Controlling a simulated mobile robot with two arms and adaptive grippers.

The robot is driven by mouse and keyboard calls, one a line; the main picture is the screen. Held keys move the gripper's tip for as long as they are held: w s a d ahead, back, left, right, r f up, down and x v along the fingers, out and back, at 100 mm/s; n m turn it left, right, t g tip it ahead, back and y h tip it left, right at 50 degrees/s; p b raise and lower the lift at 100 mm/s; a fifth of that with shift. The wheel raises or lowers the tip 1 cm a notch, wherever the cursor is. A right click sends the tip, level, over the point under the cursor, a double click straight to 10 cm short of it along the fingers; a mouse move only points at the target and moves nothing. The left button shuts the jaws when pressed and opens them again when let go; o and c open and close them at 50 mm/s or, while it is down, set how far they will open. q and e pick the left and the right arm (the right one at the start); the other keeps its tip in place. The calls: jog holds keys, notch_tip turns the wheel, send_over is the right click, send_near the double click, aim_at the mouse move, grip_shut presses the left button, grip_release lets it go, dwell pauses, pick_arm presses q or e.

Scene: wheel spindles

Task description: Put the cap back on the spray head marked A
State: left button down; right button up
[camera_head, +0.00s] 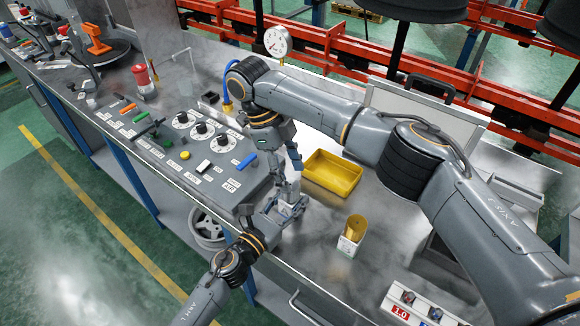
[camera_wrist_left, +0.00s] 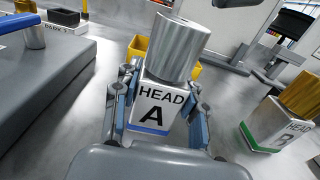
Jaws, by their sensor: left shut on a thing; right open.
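The spray head marked A (camera_wrist_left: 158,105) is a white block with a blue stripe, shown large in the left wrist view. A silver cylinder (camera_wrist_left: 177,46) sits on its top, leaning slightly in the picture; I cannot tell whether it is the cap. My left gripper (camera_wrist_left: 160,118) is shut on head A, with a finger on each side. In the head view my left gripper (camera_head: 284,212) is low at the bench. My right gripper (camera_head: 291,186) is open and points down just above it, hiding much of head A.
Head B (camera_head: 348,245), with a gold cylinder and green stripe, stands to the right. A yellow bin (camera_head: 333,175) is behind. A control panel (camera_head: 190,150) with dials is at the left. A white labelled rack (camera_head: 420,308) is at front right. Bare bench surrounds head B.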

jog(key=n, duration=0.7)
jog(key=shift+w+r+n, duration=0.1)
jog(key=shift+n, duration=0.2)
jog(key=n, duration=0.3)
jog(key=n+y, duration=0.1)
jog(key=n, duration=0.2)
jog(key=shift+r+t, duration=0.1)
jog(key=shift+t, duration=0.2)
jog(key=n, duration=0.4)
jog(key=shift+r+n, duration=0.1)
jog(key=shift+n, duration=0.2)
jog(key=n, duration=0.4)
jog(key=shift+r+y, duration=0.1)
jog(key=shift+y, duration=0.2)
jog(key=n, duration=0.6)
jog(key=shift+r+t+y, duration=0.2)
jog(key=shift+t+y, duration=0.1)
jog(key=n, duration=0.4)
jog(key=shift+r+n, duration=0.15)
jog(key=shift+n, duration=0.15)
jog(key=n, duration=0.4)
jog(key=shift+r+y, duration=0.15)
jog(key=shift+y, duration=0.25)
jog(key=n, duration=0.6)
jog(key=shift+r+t, duration=0.3)
jog(key=n, duration=0.4)
jog(key=shift+s+r+y, duration=0.2)
jog(key=shift+s+y, duration=0.05)
jog(key=shift+y, duration=0.15)
jog(key=shift+f, duration=0.15)
